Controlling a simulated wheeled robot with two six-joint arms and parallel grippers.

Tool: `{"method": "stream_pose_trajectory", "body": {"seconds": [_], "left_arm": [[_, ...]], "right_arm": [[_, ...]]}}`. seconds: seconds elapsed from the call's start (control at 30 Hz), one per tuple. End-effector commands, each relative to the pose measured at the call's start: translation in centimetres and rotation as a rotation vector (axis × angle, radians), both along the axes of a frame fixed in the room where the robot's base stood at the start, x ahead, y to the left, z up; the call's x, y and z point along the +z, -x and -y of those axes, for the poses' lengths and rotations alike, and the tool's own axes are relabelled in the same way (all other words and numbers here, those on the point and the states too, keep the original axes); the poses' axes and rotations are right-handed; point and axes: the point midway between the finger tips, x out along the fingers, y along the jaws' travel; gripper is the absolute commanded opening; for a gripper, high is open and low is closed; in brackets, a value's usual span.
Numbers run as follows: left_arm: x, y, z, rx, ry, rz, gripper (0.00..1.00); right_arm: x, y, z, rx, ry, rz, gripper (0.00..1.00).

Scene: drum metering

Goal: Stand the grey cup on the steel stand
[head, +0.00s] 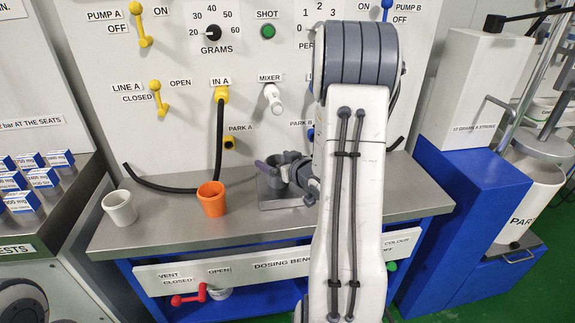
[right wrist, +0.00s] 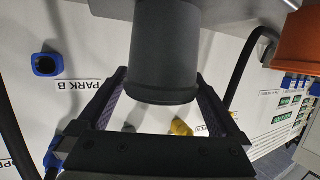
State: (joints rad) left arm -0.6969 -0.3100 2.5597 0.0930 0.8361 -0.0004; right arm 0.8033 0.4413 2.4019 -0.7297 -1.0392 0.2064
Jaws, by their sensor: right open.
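The dark grey cup (head: 276,176) is upright at the steel stand (head: 280,203), a flat plate on the bench right of the orange cup. In the right wrist view the cup (right wrist: 163,50) appears upside down, its base end by a steel surface at the top. My right gripper (head: 290,178) is open at the cup; in its wrist view the two dark fingers (right wrist: 160,78) lie on either side with a small gap. My right arm and gripper hide part of the cup and stand. My left gripper is not in view.
An orange cup (head: 212,201) and a pale cup (head: 120,208) stand on the steel bench (head: 165,228). A black hose (head: 219,140) hangs from IN A and curves along the bench back. The panel with knobs and valves rises behind. The bench front between cups is clear.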

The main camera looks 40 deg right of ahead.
Motion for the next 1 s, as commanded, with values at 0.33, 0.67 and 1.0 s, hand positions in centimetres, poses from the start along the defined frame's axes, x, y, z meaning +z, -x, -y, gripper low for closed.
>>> {"method": "stream_pose_trajectory", "body": {"seconds": [0.33,0.67,1.0], "left_arm": [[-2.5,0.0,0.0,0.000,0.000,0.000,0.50],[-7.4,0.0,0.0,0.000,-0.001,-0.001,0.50],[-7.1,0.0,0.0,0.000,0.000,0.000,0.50]], "right_arm": [[1.3,5.8,-0.9,0.007,0.003,0.011,1.00],[1.8,7.3,-1.2,0.004,0.003,0.007,1.00],[3.1,9.9,-1.6,-0.002,0.001,0.000,1.00]]}}
